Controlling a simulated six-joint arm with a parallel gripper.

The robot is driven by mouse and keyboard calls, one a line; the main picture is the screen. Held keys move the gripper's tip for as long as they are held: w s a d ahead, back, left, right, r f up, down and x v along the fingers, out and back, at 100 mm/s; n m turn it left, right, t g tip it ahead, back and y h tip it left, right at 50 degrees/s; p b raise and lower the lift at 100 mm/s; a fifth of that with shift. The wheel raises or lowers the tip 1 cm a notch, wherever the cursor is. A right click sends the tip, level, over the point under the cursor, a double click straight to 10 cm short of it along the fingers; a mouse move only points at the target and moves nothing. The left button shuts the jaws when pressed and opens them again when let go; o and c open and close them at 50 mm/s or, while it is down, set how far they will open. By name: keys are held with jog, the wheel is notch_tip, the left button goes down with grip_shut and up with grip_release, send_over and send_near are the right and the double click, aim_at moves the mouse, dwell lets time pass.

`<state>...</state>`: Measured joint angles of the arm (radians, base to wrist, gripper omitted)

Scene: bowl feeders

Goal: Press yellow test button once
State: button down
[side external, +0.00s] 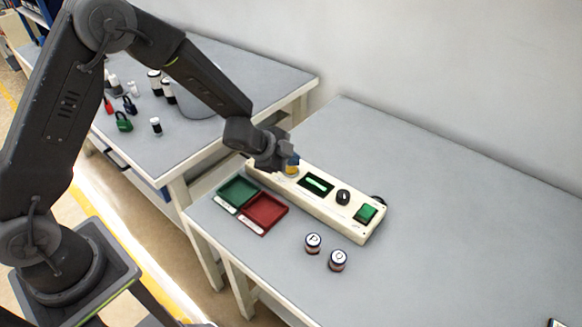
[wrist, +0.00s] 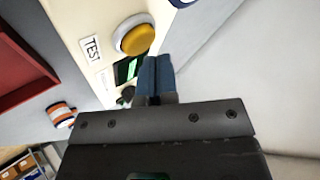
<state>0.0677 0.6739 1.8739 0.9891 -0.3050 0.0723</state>
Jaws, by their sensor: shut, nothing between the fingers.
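The yellow test button (wrist: 138,39) sits in a pale round collar on a cream panel (wrist: 88,38), beside a "TEST" label (wrist: 91,49). In the side external view the button (side external: 291,171) is at the far left end of the panel (side external: 329,215), partly hidden by my gripper. My gripper (side external: 292,158) points down close over the button. Its blue fingertips (wrist: 155,74) are together with nothing between them. In the wrist view they appear right beside the button's lower edge. I cannot tell whether they touch it.
The panel also carries a lit display (side external: 317,184), a black knob (side external: 343,197) and a green rocker switch (side external: 366,213). A green tray (side external: 238,191) and a red tray (side external: 264,211) lie in front. Two lettered jars (side external: 313,243) (side external: 337,260) stand nearby. The table's right side is mostly clear.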

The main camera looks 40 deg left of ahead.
aim_at(291, 169)
jog(key=shift+r, duration=0.35)
jog(key=shift+r, duration=2.5)
jog(key=s+a+r+n+t+y, duration=0.1)
jog(key=s+a+r+n+y, duration=0.25)
jog(key=r, duration=0.35)
jog(key=s+a+r+n+y, duration=0.2)
jog(key=s+a+r+n, duration=0.25)
jog(key=r, duration=0.35)
jog(key=s+n+g, duration=0.1)
jog(key=s+n, duration=0.1)
jog(key=s, duration=0.5)
jog(key=s+d+r+n+g+h, duration=0.1)
jog(key=s+n, duration=0.1)
jog(key=s, duration=0.5)
jog(key=s+d+r+n+g, duration=0.1)
jog(key=s, duration=0.6)
jog(key=shift+s+d+r+n+g+h, duration=0.25)
jog(key=shift+s+n+g+h, duration=0.1)
jog(key=shift+n+g, duration=0.05)
